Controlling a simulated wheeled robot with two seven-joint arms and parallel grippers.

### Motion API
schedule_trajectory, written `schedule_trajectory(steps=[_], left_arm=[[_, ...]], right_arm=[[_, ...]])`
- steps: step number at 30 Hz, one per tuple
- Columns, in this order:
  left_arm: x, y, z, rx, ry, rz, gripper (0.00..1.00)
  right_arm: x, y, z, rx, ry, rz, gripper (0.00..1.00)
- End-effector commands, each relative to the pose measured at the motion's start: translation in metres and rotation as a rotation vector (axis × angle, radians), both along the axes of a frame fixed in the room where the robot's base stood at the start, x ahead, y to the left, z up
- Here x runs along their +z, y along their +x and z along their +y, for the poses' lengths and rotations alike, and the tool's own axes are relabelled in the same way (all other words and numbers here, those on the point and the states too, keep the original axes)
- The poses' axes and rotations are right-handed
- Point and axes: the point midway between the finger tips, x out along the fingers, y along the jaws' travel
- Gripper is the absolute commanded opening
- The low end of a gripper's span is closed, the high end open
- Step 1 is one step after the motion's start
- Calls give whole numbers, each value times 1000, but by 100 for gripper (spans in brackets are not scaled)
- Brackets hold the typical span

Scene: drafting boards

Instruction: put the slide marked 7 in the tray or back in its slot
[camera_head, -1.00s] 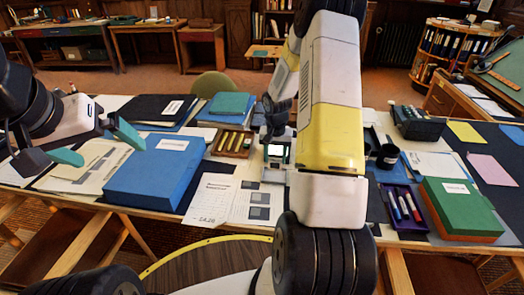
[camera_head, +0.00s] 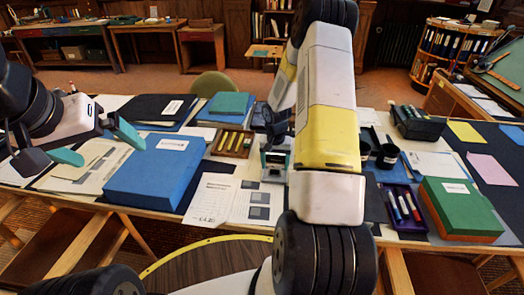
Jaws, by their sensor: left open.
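My left gripper (camera_head: 96,146) is open and empty, its teal fingers wide apart over the papers at the left. I cannot make out a slide marked 7. A purple tray (camera_head: 391,213) holds several pens. A wooden tray (camera_head: 216,147) holds several yellow pieces.
A large blue box (camera_head: 152,175) stands left of the printed sheets (camera_head: 212,201). A green box (camera_head: 458,208) is at the right. Dark cups (camera_head: 387,157) and a dark rack (camera_head: 418,123) stand behind the purple tray. My right arm hides part of the table's middle.

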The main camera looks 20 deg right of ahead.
Motion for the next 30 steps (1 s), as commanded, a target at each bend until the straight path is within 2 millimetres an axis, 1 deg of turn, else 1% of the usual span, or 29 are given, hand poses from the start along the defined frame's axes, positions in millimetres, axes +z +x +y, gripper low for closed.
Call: schedule_trajectory(steps=[5,8,11,18,21,24,29,30], left_arm=[[0,0,0,0,0,0,100],[0,0,0,0,0,0,100],[0,0,0,0,0,0,100],[0,0,0,0,0,0,100],[0,0,0,0,0,0,100],[0,0,0,0,0,0,100],[0,0,0,0,0,0,100],[0,0,0,0,0,0,100]], right_arm=[[1,0,0,0,0,0,69],[9,0,0,0,-1,-2,69],[24,-1,0,-1,-2,-5,69],[76,-7,3,0,-1,-5,69],[95,-9,5,0,-1,-4,69],[109,-11,5,-1,-1,-3,69],[124,-13,7,4,-1,-4,69],[131,-14,9,8,-3,-10,69]])
